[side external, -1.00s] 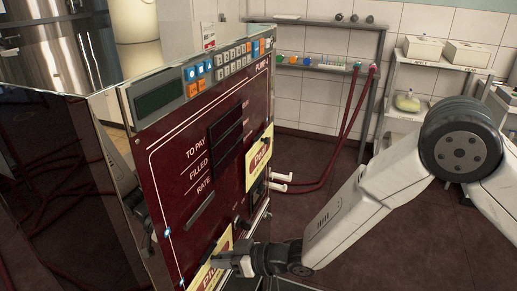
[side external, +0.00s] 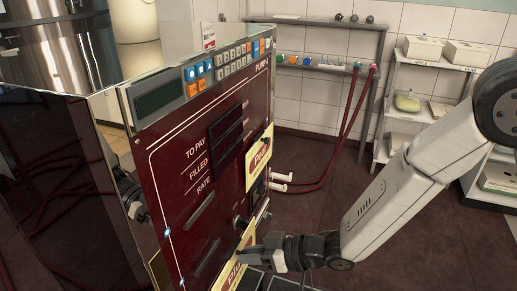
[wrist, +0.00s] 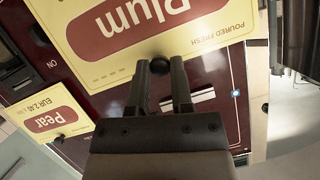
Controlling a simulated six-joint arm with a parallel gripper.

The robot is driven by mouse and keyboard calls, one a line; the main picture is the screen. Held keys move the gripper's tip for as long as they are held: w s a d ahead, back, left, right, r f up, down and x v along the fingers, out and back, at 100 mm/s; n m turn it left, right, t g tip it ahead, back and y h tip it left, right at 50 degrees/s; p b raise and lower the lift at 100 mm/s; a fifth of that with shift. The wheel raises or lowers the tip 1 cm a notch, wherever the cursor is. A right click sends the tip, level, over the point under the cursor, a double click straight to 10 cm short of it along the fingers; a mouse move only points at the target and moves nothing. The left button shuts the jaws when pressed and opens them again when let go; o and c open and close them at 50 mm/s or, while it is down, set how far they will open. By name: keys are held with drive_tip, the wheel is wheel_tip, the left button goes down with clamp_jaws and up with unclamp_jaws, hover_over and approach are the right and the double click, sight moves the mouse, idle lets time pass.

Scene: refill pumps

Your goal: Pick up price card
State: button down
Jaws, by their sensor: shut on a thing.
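The Plum price card (wrist: 112,52) is yellow with a dark red oval and fills the top of the wrist view. My gripper (wrist: 161,68) is shut on the black knob at the card's edge. In the side view, my gripper (side external: 255,250) holds this card (side external: 229,273) in front of the lower part of the red pump panel (side external: 180,190), and the card's lower part is cut off by the frame. A second card, Pear (wrist: 48,121), also has a black knob and sits higher on the panel; it shows in the side view too (side external: 259,160).
White nozzles (side external: 280,182) stick out at the panel's right side, with red hoses behind. A dark slot (side external: 207,257) shows on the panel left of the held card. Shelves (side external: 405,115) stand at the back right. Floor between is open.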

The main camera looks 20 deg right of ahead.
drive_tip(key=r+v, duration=0.1)
drive_tip(key=v, duration=0.7)
drive_tip(key=shift+d, duration=0.15)
idle(0.5)
drive_tip(key=w+d+m+t+h, duration=0.1)
drive_tip(key=w+d+m+h, duration=0.1)
drive_tip(key=d, duration=0.6)
drive_tip(key=w+d+r+m+t+h, duration=0.1)
drive_tip(key=d+m+h, duration=0.3)
drive_tip(key=d, duration=0.5)
drive_tip(key=w+d+m+t+h, duration=0.3)
drive_tip(key=d+m+h, duration=0.1)
drive_tip(key=d, duration=0.4)
drive_tip(key=shift+w+d+r+h, duration=0.2)
drive_tip(key=shift+w+d+h, duration=0.1)
drive_tip(key=shift+w+d, duration=0.1)
drive_tip(key=shift+a, duration=0.1)
